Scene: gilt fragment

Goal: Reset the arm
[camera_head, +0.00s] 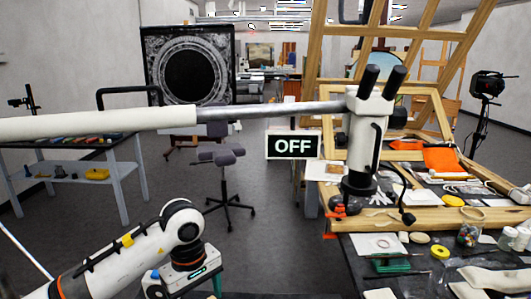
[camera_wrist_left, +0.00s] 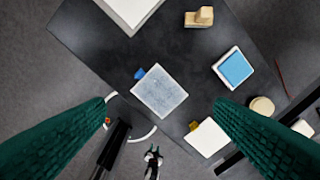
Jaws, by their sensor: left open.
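My left arm (camera_head: 135,252) comes in from the lower left in the head view, bent at a joint, with its wrist pointing down. Part of a green finger shows at the bottom edge, and the fingertips are out of that frame. In the left wrist view my left gripper (camera_wrist_left: 160,106) has its two green fingers wide apart with nothing held between them. Below them is a dark surface (camera_wrist_left: 100,40) with a pale square block (camera_wrist_left: 159,91) in the gap. My right gripper is not in view.
A microscope (camera_head: 365,135) on a long white boom (camera_head: 120,120) spans the head view. A cluttered worktable (camera_head: 340,245) stands at right, with wooden frames behind. A chair (camera_head: 224,160) and shelf table (camera_head: 70,165) stand farther back. A blue-topped block (camera_wrist_left: 234,68) lies below the gripper.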

